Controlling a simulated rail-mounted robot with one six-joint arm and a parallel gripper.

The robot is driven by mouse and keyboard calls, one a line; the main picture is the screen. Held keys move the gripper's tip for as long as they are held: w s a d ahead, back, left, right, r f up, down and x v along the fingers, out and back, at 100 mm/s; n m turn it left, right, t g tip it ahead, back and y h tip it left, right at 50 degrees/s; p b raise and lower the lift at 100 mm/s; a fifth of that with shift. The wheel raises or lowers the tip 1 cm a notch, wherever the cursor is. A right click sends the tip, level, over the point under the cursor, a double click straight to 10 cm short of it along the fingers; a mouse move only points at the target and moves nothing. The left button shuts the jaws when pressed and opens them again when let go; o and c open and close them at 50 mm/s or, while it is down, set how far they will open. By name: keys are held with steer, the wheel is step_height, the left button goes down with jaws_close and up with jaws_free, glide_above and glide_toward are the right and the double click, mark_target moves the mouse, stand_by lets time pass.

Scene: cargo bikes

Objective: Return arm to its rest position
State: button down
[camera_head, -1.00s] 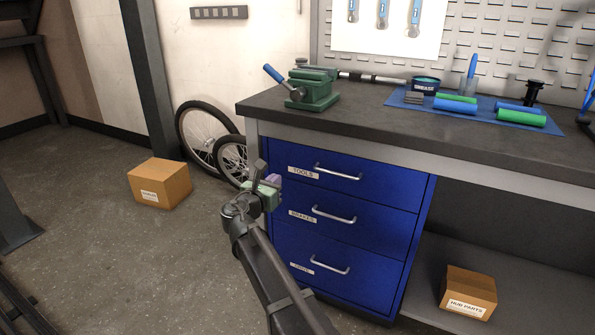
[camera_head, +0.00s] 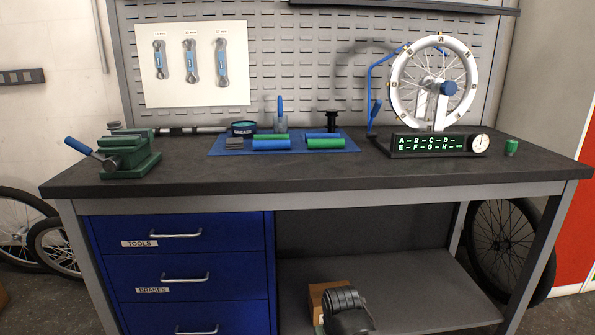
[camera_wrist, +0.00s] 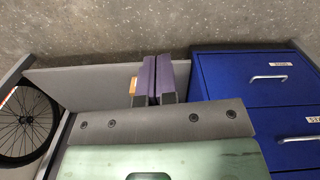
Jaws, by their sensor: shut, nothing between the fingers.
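My gripper (camera_wrist: 158,78) shows in the wrist view with its two purple fingers pressed together and nothing between them. It is in front of the workbench, near the open lower shelf (camera_wrist: 85,85). In the head view, part of my dark arm (camera_head: 346,310) shows at the bottom middle, below the bench top; the fingertips cannot be made out there.
The blue drawer unit (camera_head: 180,265) is left of my arm, its drawers shut. A cardboard box (camera_head: 318,292) on the lower shelf (camera_head: 420,300) is partly hidden behind my arm. The bench top (camera_head: 300,180) holds a green vise (camera_head: 130,158), rollers, and a wheel stand (camera_head: 438,147).

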steer(key=d+m, duration=0.2)
steer(key=d, duration=0.7)
step_height(320, 180, up, 38)
steer(key=p, duration=3.8)
steer(key=shift+s+a+r, duration=0.15)
steer(key=shift+s+a, duration=0.1)
steer(key=shift+a, duration=0.05)
